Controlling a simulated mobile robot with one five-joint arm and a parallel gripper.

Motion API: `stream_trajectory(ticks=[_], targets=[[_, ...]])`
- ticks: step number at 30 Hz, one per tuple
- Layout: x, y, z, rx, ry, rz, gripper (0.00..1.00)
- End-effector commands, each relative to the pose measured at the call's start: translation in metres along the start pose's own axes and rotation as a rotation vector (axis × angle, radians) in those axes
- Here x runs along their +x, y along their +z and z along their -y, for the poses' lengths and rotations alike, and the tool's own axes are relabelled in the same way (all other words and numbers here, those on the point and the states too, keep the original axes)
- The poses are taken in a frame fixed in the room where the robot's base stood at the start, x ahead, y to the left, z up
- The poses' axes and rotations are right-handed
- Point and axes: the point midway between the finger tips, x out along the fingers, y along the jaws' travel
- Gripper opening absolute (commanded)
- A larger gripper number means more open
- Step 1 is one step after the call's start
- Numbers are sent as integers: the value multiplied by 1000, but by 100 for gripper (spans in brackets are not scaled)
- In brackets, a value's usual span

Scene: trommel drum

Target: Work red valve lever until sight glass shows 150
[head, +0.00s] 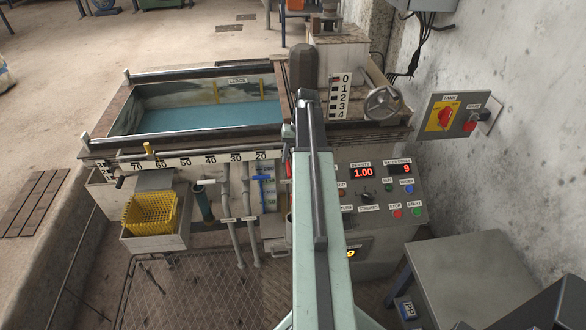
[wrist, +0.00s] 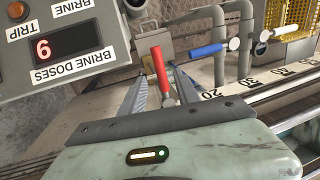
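In the wrist view the red valve lever (wrist: 160,68) stands between the two serrated fingers of my gripper (wrist: 163,90). The fingers are apart, with a visible gap on each side of the lever; whether either touches it I cannot tell. The lever's white pivot end lies close to the gripper body. In the head view my arm covers my gripper and most of the lever's area. I cannot make out a sight glass reading.
A blue lever (wrist: 206,50) is close right of the red one in the wrist view. The control panel (head: 380,192) shows density 1.00 and brine doses 9. A numbered scale (head: 185,161) runs along the water tank's front. A yellow basket (head: 151,213) and grey table (head: 470,275) flank the area.

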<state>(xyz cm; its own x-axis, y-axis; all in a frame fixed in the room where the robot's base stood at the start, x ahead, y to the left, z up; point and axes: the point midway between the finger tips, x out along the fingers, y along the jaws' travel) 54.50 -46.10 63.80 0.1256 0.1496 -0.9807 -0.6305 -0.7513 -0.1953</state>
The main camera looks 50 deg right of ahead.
Motion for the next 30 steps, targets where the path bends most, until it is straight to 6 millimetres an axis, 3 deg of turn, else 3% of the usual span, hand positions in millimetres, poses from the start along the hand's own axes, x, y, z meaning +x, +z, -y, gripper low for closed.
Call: stream_trajectory(ticks=[1, 6, 15, 19, 30], targets=[[20, 0, -2, -1, 0, 0, 38], [42, 0, -1, -1, 0, 0, 38], [41, 0, 0, 0, 0, 0, 38], [40, 0, 0, 0, 0, 0, 2], [40, 0, -1, 1, 0, 0, 0]])
